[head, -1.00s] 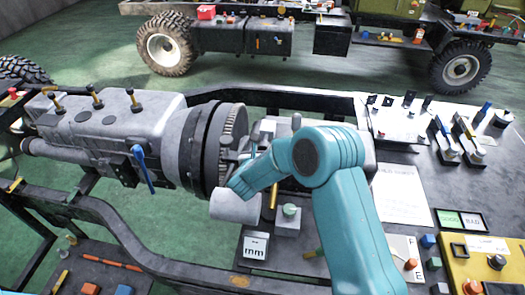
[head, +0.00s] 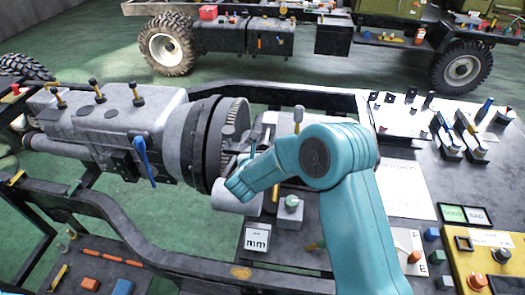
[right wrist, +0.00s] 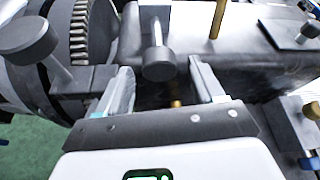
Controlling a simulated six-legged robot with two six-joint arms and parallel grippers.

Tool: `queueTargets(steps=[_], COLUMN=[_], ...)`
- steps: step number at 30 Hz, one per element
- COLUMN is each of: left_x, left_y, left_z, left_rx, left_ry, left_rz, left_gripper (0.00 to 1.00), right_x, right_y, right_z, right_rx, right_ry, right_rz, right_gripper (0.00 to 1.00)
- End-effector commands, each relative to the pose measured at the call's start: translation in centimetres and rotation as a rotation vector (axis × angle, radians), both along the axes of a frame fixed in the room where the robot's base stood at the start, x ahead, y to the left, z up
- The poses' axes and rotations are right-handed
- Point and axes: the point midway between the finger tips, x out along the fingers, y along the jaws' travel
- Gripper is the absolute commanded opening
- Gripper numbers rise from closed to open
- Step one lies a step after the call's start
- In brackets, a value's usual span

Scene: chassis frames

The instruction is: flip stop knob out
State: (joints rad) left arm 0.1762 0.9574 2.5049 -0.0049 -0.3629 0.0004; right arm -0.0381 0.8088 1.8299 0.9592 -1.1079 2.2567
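My right gripper (right wrist: 160,72) is open, its two fingers apart, beside the toothed flywheel (right wrist: 80,35). A grey round knob on a short stem (right wrist: 158,66) shows between and beyond the fingertips; I cannot tell whether they touch it. A larger dark knob on a stem (right wrist: 28,40) stands left of the fingers, by a dark block (right wrist: 82,80). I cannot tell which is the stop knob. In the head view, my right gripper (head: 240,172) is partly hidden by its teal arm at the flywheel (head: 232,125). An upright knob (head: 298,115) stands behind the arm. My left gripper is not in view.
The grey engine (head: 110,125) with a blue lever (head: 142,160) is at left. A pale cylinder (head: 232,198) sits just below the gripper. The right bench holds several tools.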

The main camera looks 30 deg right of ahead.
Motion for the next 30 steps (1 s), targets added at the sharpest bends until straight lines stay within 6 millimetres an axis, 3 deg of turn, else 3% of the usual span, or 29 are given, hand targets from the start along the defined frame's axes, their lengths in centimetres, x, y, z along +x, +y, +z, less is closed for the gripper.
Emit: queueTargets(steps=[7,21,30], left_x=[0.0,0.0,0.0], left_y=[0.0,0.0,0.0], left_z=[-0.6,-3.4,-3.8], left_rx=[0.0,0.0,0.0], left_ry=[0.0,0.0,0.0], left_rz=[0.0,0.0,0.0], left_gripper=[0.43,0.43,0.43], right_x=[-0.9,-9.1,-11.5], right_y=[0.9,8.2,10.1], right_z=[0.4,4.8,6.1], right_rx=[0.001,-0.001,-0.001], right_ry=[-0.002,-0.006,-0.002], right_rz=[0.003,0.005,0.0], right_gripper=[0.67,0.67,0.67])
